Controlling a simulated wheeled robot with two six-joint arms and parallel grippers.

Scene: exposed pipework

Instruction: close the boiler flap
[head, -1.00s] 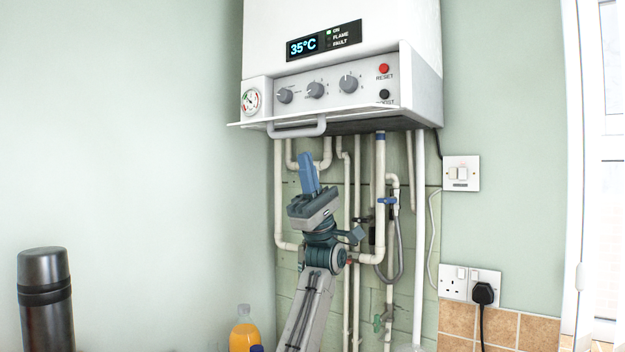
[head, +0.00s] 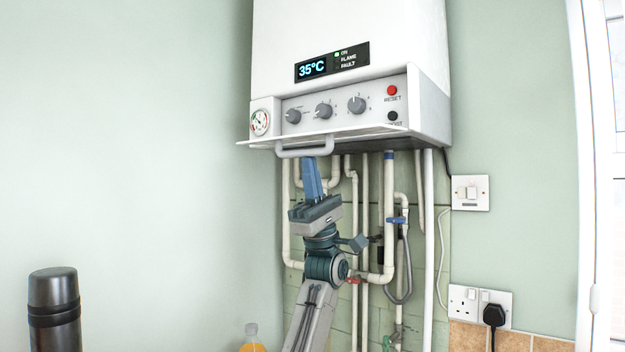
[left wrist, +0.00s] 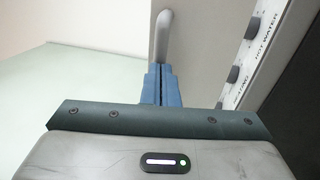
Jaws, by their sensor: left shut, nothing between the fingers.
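The white boiler (head: 350,40) hangs on the wall. Its flap (head: 350,135) is folded down and sticks out below the control panel, so the knobs show. My right gripper is not in view.
A switch (head: 470,192) and sockets (head: 480,305) are on the wall to the right. A dark flask (head: 55,310) and an orange bottle (head: 252,340) stand low at left. The left wall is clear.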

